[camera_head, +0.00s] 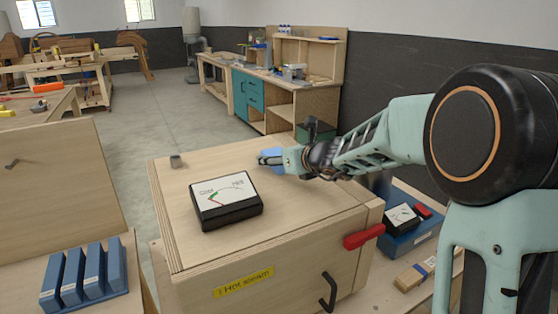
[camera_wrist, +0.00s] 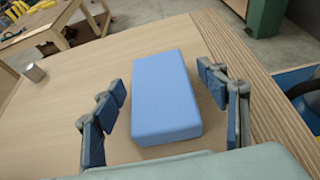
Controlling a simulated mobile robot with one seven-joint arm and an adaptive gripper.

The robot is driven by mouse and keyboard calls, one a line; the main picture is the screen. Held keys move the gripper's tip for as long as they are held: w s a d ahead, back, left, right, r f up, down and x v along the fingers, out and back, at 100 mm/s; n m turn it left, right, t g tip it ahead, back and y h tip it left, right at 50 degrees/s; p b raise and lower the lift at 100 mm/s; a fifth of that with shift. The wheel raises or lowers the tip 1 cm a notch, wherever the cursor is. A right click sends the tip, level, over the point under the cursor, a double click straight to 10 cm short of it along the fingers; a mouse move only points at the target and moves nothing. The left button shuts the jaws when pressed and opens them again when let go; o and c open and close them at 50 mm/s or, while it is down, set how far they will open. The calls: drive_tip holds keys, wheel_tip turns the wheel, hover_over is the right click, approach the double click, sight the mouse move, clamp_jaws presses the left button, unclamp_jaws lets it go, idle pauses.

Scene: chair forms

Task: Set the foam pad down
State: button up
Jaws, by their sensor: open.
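The foam pad is a blue block (camera_wrist: 165,95) that lies flat on the wooden top of a box in the wrist view. It also shows in the head view as a small blue patch (camera_head: 271,157), mostly hidden behind my gripper. My gripper (camera_wrist: 166,88) is open, with one finger on each side of the pad. Gaps show between the pad and both fingers. In the head view my gripper (camera_head: 282,160) is low over the far right part of the box top (camera_head: 170,205).
A black gauge (camera_head: 226,200) and a small grey cylinder (camera_head: 176,161) stand on the box top. A red lever (camera_head: 364,236) and a dark handle (camera_head: 327,291) are on the box front. Blue holders (camera_head: 84,277) stand at left, a blue case (camera_head: 408,235) at right.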

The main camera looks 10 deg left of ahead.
drive_tip(key=c, duration=1)
drive_tip(key=shift+r, duration=0.1)
